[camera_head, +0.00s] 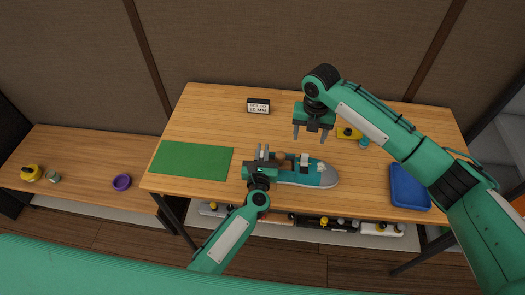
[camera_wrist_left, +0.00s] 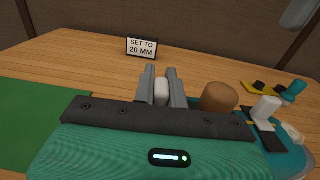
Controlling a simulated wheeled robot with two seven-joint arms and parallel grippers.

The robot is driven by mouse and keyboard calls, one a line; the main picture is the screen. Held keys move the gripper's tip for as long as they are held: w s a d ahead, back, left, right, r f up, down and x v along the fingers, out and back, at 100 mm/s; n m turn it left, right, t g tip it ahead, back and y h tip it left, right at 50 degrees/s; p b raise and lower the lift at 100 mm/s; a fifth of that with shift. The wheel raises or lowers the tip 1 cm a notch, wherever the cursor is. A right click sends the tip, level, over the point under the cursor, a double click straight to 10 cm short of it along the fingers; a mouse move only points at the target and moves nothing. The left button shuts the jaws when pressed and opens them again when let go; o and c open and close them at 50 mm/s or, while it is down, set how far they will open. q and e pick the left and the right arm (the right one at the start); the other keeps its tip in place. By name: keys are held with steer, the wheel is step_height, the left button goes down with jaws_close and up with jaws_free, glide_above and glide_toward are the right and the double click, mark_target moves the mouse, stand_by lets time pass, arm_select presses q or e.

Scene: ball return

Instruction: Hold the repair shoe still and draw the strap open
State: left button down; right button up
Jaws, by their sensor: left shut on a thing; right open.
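The repair shoe (camera_head: 322,177) is teal with a pale rim and lies on the table, toe to the right. It also shows at the right of the left wrist view (camera_wrist_left: 294,138). A brown rounded piece (camera_wrist_left: 219,97) stands at its heel end. A white tab (camera_wrist_left: 265,109), possibly on the strap, stands upright beside it. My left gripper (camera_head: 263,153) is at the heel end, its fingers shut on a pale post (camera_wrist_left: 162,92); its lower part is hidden. My right gripper (camera_head: 313,133) is open and empty, fingers down, above and behind the shoe.
A sign reading "SET TO 20 MM" (camera_head: 258,106) stands at the back. A green mat (camera_head: 192,160) is left, a blue tray (camera_head: 410,187) right. A side bench holds a purple ring (camera_head: 122,182).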

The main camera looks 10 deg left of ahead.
mark_target(305, 155)
steer(key=shift+f+n, duration=0.15)
steer(key=shift+n, duration=0.25)
steer(key=shift+f, duration=0.35)
step_height(305, 155, down, 9)
steer(key=shift+f, duration=0.1)
